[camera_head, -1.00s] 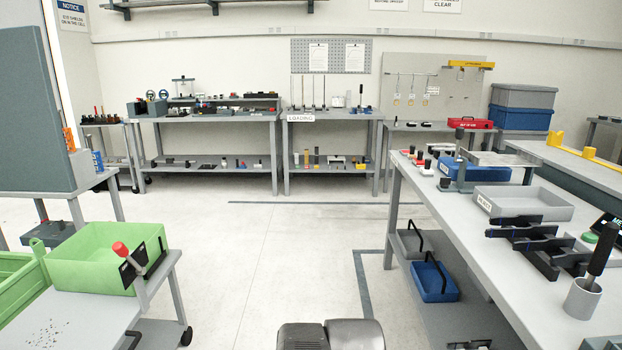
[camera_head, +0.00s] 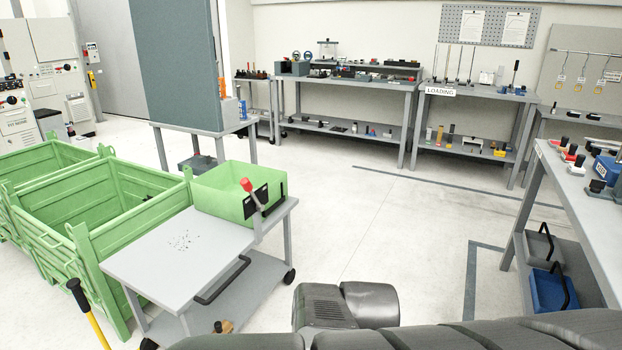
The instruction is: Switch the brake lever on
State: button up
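A lever with a red knob (camera_head: 246,185) stands on a grey post at the right edge of a grey cart (camera_head: 165,262), in front of a green bin. It leans slightly to the left, beside black plates with small markings. It looks like the brake lever, but I cannot read a label or tell whether it is on or off. My gripper is not in view. Dark grey parts of my own arm cross the bottom of the picture, to the right of the cart.
A green bin (camera_head: 215,202) sits on the cart's far end. Large green crates (camera_head: 85,212) stand left of it. A black-tipped yellow handle (camera_head: 92,318) rises at lower left. A workbench (camera_head: 585,205) stands at right. The floor (camera_head: 370,235) between is clear.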

aim_at(246, 184)
jog(key=u, duration=0.6)
jog(key=i+j+u, duration=0.2)
jog(key=i, duration=0.3)
jog(key=i+u, duration=0.15)
jog(key=i, duration=0.35)
jog(key=j, duration=0.1)
